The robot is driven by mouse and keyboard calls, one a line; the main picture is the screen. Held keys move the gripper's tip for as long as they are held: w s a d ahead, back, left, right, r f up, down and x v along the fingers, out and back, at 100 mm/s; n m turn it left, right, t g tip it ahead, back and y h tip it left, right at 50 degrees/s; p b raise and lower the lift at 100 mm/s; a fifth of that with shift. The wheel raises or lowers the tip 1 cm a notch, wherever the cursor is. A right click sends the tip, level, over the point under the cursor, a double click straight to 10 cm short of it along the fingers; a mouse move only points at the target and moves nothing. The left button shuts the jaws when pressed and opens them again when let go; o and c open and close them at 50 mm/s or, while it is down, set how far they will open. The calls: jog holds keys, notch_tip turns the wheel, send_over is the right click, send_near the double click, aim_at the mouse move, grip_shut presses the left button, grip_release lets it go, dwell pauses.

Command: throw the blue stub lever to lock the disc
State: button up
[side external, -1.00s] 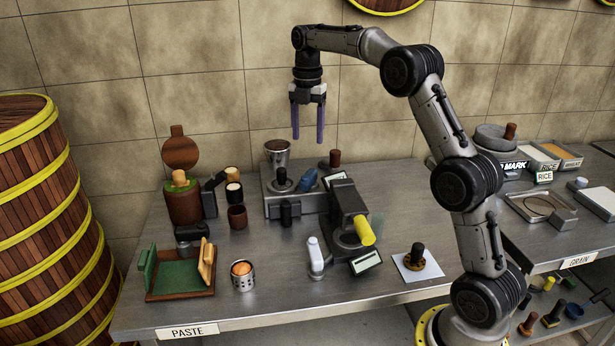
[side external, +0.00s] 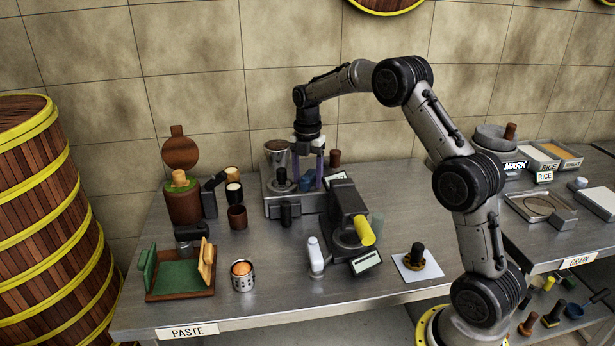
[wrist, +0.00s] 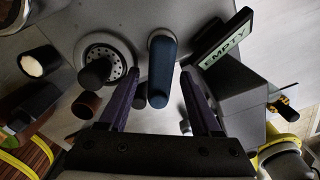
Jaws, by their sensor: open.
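The blue stub lever (wrist: 161,70) stands on the grey machine base in the wrist view, between my two fingers and a little beyond their tips. In the side external view the lever (side external: 307,182) is partly hidden by my fingers. My gripper (wrist: 157,78) is open, with a purple finger on each side of the lever; I cannot tell whether either touches it. In the side external view my gripper (side external: 308,180) points down over the machine. A perforated disc (wrist: 105,60) with a dark knob (wrist: 96,73) sits left of the lever.
A sign reading EMPTY (wrist: 222,45) stands close right of my fingers. A metal cup (side external: 277,152) is behind the machine. A dark block with a yellow handle (side external: 364,230) stands to its front right. Dark cups and a lidded pot (side external: 184,203) stand left.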

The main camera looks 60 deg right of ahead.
grip_shut()
dwell(0.3)
jog(key=m, duration=0.1)
jog(key=w+m, duration=0.1)
jog(key=m, duration=0.3)
jog(key=w+m, duration=0.1)
jog(key=m, duration=0.1)
jog(key=shift+d, duration=0.1)
jog(key=m, duration=0.2)
jog(key=w+m, duration=0.1)
jog(key=shift+d+m, duration=0.25)
jog(key=shift+m, duration=0.05)
jog(key=shift+w+d+m, duration=0.15)
jog(key=shift+d+m, duration=0.05)
jog(key=shift+m, duration=0.55)
jog(key=shift+w+d+m, duration=0.1)
jog(key=shift+d+m, duration=0.05)
jog(key=shift+m, duration=0.6)
jog(key=shift+r, duration=0.1)
